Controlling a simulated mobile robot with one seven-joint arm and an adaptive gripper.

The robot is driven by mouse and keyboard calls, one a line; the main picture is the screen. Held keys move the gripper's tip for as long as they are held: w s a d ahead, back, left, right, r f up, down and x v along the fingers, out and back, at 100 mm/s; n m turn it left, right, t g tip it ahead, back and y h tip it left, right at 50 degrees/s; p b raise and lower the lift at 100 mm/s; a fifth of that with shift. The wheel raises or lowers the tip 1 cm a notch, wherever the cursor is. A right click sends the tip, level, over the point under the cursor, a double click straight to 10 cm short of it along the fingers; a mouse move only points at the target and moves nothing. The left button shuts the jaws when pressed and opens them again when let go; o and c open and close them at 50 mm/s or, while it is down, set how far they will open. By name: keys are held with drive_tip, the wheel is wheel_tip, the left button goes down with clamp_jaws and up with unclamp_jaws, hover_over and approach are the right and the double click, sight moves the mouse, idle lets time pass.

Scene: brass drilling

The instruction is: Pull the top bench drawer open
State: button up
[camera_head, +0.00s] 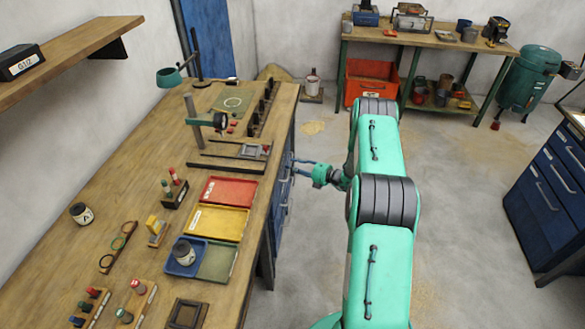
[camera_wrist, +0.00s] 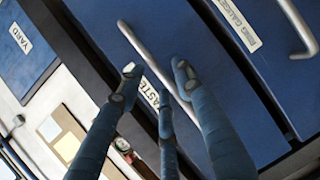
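The bench's blue drawer fronts (camera_head: 283,195) face right in the head view, mostly seen edge-on. My gripper (camera_head: 299,167) is beside them, close to the upper part of the drawer stack. In the wrist view a blue drawer front (camera_wrist: 195,35) fills the middle, with a slanting grey bar handle (camera_wrist: 146,52). My gripper (camera_wrist: 157,75) has its fingers spread, one to each side of this handle, with gaps showing. A third finger reaches up between them. A white label behind the fingers is partly hidden. I cannot tell whether any finger touches the handle.
Another blue drawer with its own handle (camera_wrist: 298,25) and label (camera_wrist: 233,23) lies right in the wrist view; a panel labelled "YARD" (camera_wrist: 20,38) lies left. The bench top (camera_head: 130,190) carries coloured trays (camera_head: 228,191). Floor (camera_head: 460,210) right of my arm is clear.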

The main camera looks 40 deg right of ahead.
drive_tip(key=shift+w+a, duration=0.15)
drive_tip(key=shift+w, duration=0.3)
drive_tip(key=shift+c, duration=0.5)
clamp_jaws()
drive_tip(key=shift+s+f, duration=0.1)
drive_tip(key=s+d, duration=2.3)
drive_tip(key=shift+b, duration=0.3)
